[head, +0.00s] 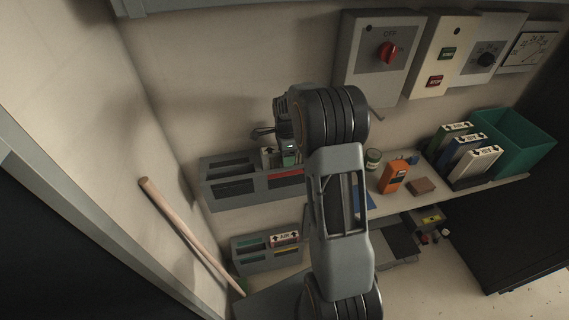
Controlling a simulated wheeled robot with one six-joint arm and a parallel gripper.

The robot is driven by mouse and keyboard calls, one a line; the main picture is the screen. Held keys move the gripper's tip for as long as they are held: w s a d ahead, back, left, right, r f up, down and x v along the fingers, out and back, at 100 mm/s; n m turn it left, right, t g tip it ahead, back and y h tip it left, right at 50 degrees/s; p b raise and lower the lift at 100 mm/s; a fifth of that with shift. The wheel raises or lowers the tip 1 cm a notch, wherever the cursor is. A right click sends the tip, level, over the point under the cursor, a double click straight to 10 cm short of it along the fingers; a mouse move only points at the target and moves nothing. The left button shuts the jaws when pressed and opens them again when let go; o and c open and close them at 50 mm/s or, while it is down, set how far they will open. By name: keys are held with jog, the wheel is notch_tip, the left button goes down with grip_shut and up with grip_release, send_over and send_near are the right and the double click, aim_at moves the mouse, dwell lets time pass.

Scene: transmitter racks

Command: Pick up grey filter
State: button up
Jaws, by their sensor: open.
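Several upright filters stand in a dark holder at the right end of the shelf. The front one, pale grey with a white arrow label, looks like the grey filter (475,166). A blue filter (465,150) and a green filter (452,136) stand behind it. My gripper (272,134) is open above the upper grey rack (230,192), far left of that filter. The arm hides part of the gripper and rack. Whitish and green pieces show just below the gripper; I cannot tell whether it touches them.
A lower grey rack (262,262) holds a labelled filter (285,239). An orange meter (393,177), brown block (422,187) and green can (373,158) stand on the shelf. A teal bin (525,137) is behind the filters. Control boxes (388,58) hang above. A wooden pole (188,233) leans left.

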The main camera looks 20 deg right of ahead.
grip_shut()
dwell(0.7)
